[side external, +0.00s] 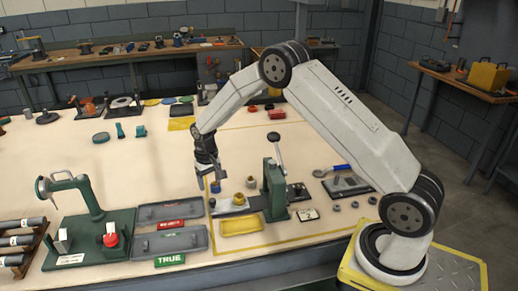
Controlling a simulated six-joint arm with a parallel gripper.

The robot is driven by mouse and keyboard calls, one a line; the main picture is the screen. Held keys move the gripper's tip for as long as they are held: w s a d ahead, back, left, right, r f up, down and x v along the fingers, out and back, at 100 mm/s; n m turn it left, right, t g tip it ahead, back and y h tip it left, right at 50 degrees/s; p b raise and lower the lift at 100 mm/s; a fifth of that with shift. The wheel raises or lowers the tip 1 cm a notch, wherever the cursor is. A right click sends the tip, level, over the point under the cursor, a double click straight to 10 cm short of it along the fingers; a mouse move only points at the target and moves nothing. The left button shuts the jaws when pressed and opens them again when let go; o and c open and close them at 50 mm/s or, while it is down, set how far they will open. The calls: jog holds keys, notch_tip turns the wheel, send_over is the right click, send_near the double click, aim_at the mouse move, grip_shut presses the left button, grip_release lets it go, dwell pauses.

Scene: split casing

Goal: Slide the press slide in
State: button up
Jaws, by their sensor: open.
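A pale metal slide (228,207), which looks like the press slide, sticks out to the left of the press base. A brass-coloured round part (239,199) sits on or just behind it; I cannot tell which. How far the slide is in the press is too small to tell. My gripper (208,184) is open and points down, above and to the left of the slide. It appears empty and apart from the slide. A small blue part (215,187) is close beside the fingertips.
Grey casing halves (170,241) lie to the left, by a red label and a green TRUE label (170,260). A green fixture (92,220) stands farther left.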

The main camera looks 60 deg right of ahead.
aim_at(212, 200)
jog(key=shift+f, duration=3.85)
grip_shut()
